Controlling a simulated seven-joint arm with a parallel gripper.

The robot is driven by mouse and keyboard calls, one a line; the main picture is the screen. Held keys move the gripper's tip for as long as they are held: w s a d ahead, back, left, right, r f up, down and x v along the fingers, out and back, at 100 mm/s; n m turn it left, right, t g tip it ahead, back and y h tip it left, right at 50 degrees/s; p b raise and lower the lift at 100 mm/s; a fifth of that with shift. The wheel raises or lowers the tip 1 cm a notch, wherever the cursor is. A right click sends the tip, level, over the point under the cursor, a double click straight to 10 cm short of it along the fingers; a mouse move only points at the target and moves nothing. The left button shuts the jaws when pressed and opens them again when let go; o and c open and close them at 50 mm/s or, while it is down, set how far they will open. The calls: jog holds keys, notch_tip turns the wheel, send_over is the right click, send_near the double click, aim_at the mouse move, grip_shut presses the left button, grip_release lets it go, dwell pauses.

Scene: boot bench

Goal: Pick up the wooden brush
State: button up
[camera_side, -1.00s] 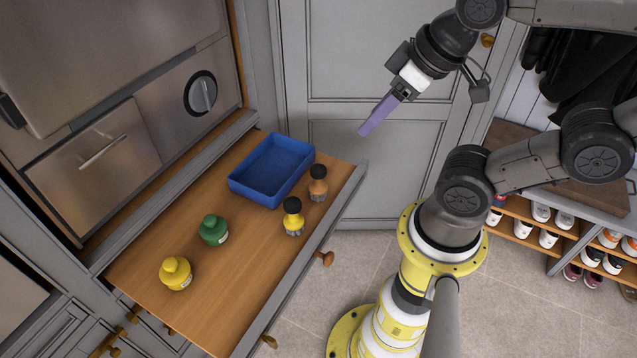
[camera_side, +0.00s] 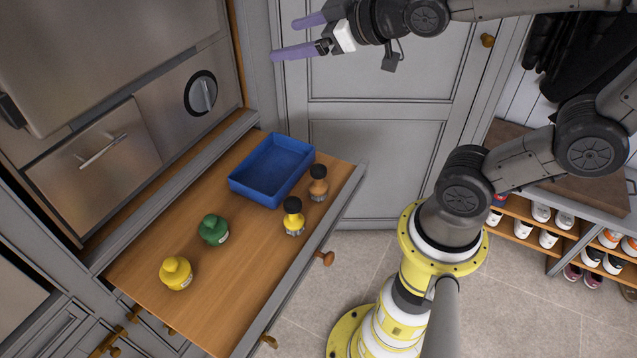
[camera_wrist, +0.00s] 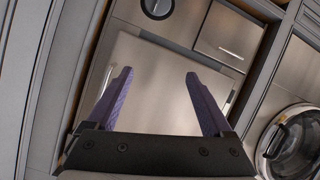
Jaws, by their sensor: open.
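My gripper (camera_side: 284,37) is in the air at the top of the side view, well above and back from the brushes. Its purple fingers are spread with nothing between them. In the wrist view my gripper (camera_wrist: 158,76) faces steel cabinet fronts, and neither brush shows there.
A blue tray (camera_side: 237,187), empty, sits behind the brushes. The board's front middle is clear.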

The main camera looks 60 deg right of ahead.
jog(key=w+d+f+n+t, duration=0.1)
jog(key=w+f+n+t, duration=0.15)
jog(key=w, duration=0.55)
jog(key=y, duration=0.3)
send_over(324, 169)
jog(key=r+x, duration=0.2)
jog(key=x, duration=0.8)
notch_tip(324, 169, down, 18)
jog(key=s+f+m, duration=0.1)
jog(key=s+f, duration=0.2)
jog(key=f, duration=0.2)
jog(key=s+f+m+h, duration=0.1)
jog(key=s+f+m, duration=0.1)
jog(key=s+f, duration=0.1)
jog(key=s+f+m+g, duration=0.1)
jog(key=s+f+m, duration=0.1)
jog(key=f, duration=0.4)
jog(key=shift+s+d+f+h, duration=0.1)
jog(key=shift+s+f+h, duration=0.05)
jog(key=shift+s, duration=0.3)
jog(key=shift+s+d+f+h, duration=0.15)
jog(key=shift+s, duration=0.3)
jog(key=shift+s+d+f+m, duration=0.2)
jog(key=shift+s+f+m, duration=0.05)
jog(key=shift+d+h, duration=0.15)
jog(key=shift+h, duration=0.15)
jog(key=shift+w, duration=0.25)
jog(key=shift+x, duration=2.35)
jog(key=shift+s+f, duration=0.1)
